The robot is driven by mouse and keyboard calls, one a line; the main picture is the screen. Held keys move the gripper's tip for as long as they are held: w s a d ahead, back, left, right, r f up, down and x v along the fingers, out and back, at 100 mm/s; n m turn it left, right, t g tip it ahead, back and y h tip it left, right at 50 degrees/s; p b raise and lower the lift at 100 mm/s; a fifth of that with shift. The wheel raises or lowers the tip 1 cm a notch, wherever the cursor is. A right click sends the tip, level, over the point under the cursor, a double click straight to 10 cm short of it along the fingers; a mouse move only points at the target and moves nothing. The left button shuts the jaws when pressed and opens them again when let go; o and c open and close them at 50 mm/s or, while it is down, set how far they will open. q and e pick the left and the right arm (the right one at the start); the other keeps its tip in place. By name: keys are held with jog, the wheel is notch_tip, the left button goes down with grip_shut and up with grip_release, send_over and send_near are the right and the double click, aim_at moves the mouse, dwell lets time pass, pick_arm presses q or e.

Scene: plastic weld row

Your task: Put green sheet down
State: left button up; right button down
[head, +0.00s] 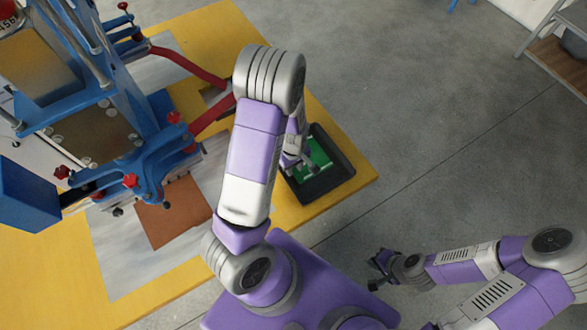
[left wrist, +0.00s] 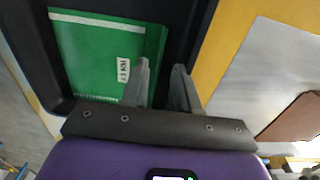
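A green sheet (head: 318,158) lies in the black tray (head: 338,180) at the right corner of the yellow table. The left wrist view shows the sheet (left wrist: 95,55) flat, with a white label and a darker green strip along its right side. My left gripper (head: 296,162) is over the tray, partly hidden by my arm. In the left wrist view its two fingers (left wrist: 160,66) stand apart with nothing visible between them; one overlaps the sheet's right edge, the other is over dark tray. I cannot tell whether they touch. My right gripper (head: 380,263) hangs above the floor, away from the table.
A blue machine with red handles (head: 150,150) stands on the yellow table (head: 340,140) left of the tray. A brown plate (head: 172,212) and grey metal sheets lie around it. A shelf (head: 560,50) stands at the far right. The floor between is clear.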

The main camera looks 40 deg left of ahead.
pick_arm(q)
notch_tip(320, 180, up, 9)
jog(key=p, duration=0.2)
jog(key=shift+s, duration=0.1)
dwell(0.5)
